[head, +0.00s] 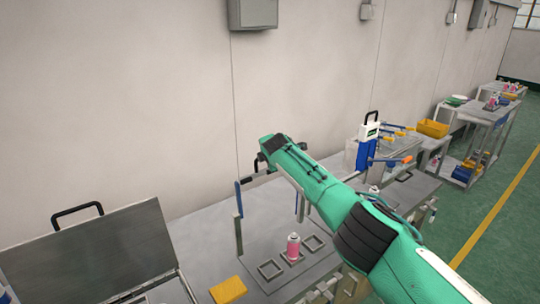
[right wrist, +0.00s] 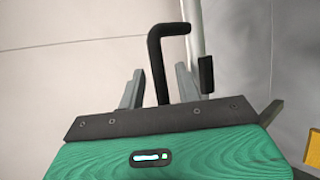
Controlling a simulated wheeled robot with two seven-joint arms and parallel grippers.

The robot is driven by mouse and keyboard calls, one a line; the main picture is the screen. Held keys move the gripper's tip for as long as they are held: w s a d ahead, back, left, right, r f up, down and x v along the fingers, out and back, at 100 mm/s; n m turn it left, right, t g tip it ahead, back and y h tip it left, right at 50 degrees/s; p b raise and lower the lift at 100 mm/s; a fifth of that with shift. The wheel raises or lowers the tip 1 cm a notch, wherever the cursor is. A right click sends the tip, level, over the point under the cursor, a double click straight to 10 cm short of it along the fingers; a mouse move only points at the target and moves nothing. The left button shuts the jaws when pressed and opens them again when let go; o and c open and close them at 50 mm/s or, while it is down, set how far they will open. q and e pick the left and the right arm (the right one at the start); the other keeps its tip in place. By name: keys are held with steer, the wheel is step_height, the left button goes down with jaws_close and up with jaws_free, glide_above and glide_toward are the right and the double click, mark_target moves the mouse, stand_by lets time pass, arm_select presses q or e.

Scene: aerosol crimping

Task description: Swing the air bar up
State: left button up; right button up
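My right gripper (head: 268,158) reaches across the table at the end of my green arm, beside a thin grey bar (head: 256,179). A blue-topped upright (head: 238,197) stands at the bar's left end. In the right wrist view a bent black handle (right wrist: 157,62) stands between the two grey fingers of my right gripper (right wrist: 160,88). The fingers are apart, with visible gaps to the handle, so the gripper looks open around it. A pale post (right wrist: 193,30) rises behind. The gripper hides part of the bar in the head view. My left gripper is not in view.
A pink can (head: 293,247) stands upright in a square frame on the grey table. A yellow block (head: 228,290) lies at the front edge. An open metal lid (head: 90,250) is at left, a blue and white device (head: 368,145) at right. The wall is close behind.

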steer(key=shift+s+r, duration=0.1)
steer(key=shift+s+d+r, duration=0.1)
steer(key=shift+s+r, duration=0.1)
steer(key=shift+r, duration=0.05)
steer(key=shift+p+v, duration=0.4)
steer(key=shift+v, duration=0.6)
steer(key=b+v, duration=0.4)
steer(key=v, duration=0.6)
steer(key=shift+s, duration=0.35)
steer(key=shift+r, duration=0.1)
